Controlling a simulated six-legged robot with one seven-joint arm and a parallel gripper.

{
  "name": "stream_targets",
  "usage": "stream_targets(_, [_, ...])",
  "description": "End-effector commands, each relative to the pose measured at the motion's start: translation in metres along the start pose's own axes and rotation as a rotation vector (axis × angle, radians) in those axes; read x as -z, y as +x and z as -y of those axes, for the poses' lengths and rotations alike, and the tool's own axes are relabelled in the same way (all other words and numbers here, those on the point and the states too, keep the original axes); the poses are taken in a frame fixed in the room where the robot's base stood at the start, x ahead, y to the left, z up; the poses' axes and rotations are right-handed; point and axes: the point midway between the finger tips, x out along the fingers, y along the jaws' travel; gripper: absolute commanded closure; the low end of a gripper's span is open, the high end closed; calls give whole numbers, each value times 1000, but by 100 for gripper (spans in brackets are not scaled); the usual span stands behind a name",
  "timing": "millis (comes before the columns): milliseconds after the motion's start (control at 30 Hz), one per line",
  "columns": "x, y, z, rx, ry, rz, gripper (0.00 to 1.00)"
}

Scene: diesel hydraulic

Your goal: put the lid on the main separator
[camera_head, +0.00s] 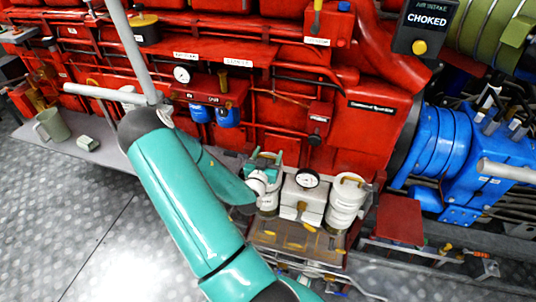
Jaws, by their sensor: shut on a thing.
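My gripper (266,163) is at the left end of the white separator unit, over its left white cylinder (267,204). It is shut on a small pale piece (258,183), which looks like the lid; my arm and fingers hide part of it. I cannot tell whether this piece touches the cylinder. The right white cylinder (346,200) stands upright with a pale round top on it. A white block with a round gauge (307,180) sits between the two cylinders. I cannot tell from markings which cylinder is the main separator.
A red engine (350,120) stands close behind the unit. A brownish tray (298,240) lies below it. A blue machine (440,145) is at right. A grey-green mug (51,126) and a small pale block (87,143) sit on the left ledge. Metal floor is open at lower left.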

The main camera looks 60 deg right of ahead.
Motion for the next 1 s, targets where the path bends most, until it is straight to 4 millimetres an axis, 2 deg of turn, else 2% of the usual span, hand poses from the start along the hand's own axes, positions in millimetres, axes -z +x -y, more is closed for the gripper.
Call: stream_targets(1000, [-13, 0, 0, -1, 0, -2, 84])
